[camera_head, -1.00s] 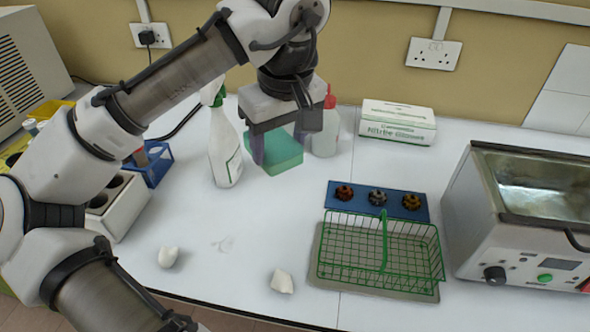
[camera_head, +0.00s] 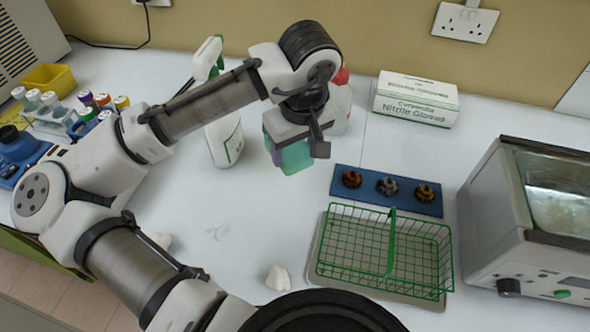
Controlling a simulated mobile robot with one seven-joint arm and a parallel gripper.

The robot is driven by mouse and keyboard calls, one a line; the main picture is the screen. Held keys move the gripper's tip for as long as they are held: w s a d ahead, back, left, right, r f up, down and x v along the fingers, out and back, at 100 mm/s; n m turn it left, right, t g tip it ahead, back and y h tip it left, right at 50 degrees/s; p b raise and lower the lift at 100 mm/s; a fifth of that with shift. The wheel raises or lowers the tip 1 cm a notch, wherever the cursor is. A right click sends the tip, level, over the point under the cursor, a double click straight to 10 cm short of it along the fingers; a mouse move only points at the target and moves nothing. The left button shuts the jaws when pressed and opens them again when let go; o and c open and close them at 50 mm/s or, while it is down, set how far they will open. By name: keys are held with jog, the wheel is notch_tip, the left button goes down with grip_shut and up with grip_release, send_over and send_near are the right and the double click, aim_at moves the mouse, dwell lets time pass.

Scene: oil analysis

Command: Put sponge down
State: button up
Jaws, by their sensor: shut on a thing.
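The sponge (camera_head: 294,157) is a green block in the head view, at the upper middle, under my wrist. My gripper (camera_head: 288,146) is shut on it, with the fingers pointing down and partly hiding it. The sponge is over the white bench between the spray bottle and the blue holder. I cannot tell whether its underside touches the bench.
A spray bottle (camera_head: 225,138) stands left of the sponge, and a red-capped bottle (camera_head: 341,105) stands behind it. A glove box (camera_head: 417,98), a blue holder (camera_head: 388,207), a green wire basket (camera_head: 385,250) and a metal bath (camera_head: 535,225) are right. Crumpled white scraps (camera_head: 278,278) lie in front.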

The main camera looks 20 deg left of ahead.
aim_at(298, 156)
notch_tip(298, 156, down, 8)
jog(key=shift+r, duration=0.1)
dwell(0.4)
jog(key=o, duration=0.9)
jog(key=shift+f, duration=0.2)
jog(key=r, duration=0.4)
jog(key=s+d+r, duration=0.1)
jog(key=r, duration=0.7)
jog(key=shift+s+d+r, duration=0.1)
jog(key=shift+s+d, duration=0.05)
jog(key=shift+d, duration=0.1)
